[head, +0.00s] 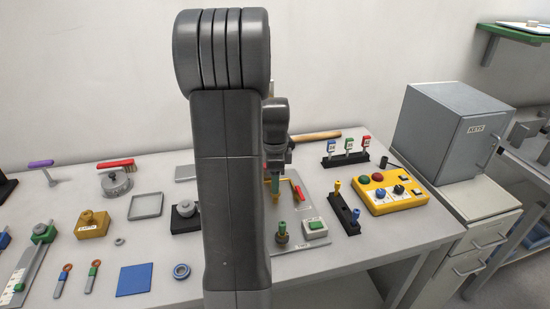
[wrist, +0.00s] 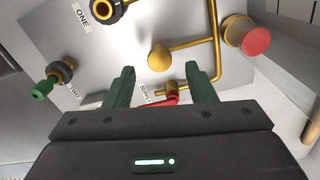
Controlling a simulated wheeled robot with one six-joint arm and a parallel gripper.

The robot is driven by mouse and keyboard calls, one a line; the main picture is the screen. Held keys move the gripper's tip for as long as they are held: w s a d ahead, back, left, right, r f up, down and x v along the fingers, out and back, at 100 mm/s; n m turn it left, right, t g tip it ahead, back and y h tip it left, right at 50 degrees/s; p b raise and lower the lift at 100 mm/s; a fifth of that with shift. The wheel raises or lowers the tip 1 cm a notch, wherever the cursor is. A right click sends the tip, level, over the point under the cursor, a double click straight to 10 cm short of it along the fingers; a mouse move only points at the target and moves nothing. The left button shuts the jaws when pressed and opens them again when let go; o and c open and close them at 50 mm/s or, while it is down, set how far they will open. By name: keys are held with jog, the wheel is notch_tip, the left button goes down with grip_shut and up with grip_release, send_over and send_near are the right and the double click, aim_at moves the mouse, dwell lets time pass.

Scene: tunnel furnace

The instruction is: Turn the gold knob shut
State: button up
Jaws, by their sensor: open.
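A rounded gold knob (wrist: 159,57), shaped like a pear, stands on the pale grey panel (wrist: 190,20) in the wrist view. My gripper (wrist: 160,70) is open and empty. Its two green fingers are spread, with the knob ahead of and between their tips. I cannot tell whether they touch it. A gold pipe (wrist: 213,35) runs beside the knob to a gold valve with a red handle (wrist: 171,101), marked SUPPLY. In the head view my gripper (head: 275,185) is over the panel (head: 318,205), and my arm hides part of it. The knob is not clear there.
A red-capped knob (wrist: 256,41) is to the right of the pipe, and a green-ended gold fitting (wrist: 52,79) is on the left. A yellow button box (head: 395,196) and a black stand (head: 343,214) lie right of the panel. A grey cabinet (head: 448,130) stands further right.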

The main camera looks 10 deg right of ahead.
notch_tip(320, 180, up, 11)
jog(key=shift+f, duration=0.15)
jog(key=shift+f, duration=0.1)
notch_tip(320, 180, down, 14)
jog(key=shift+r, duration=0.1)
dwell(0.7)
jog(key=shift+r, duration=0.15)
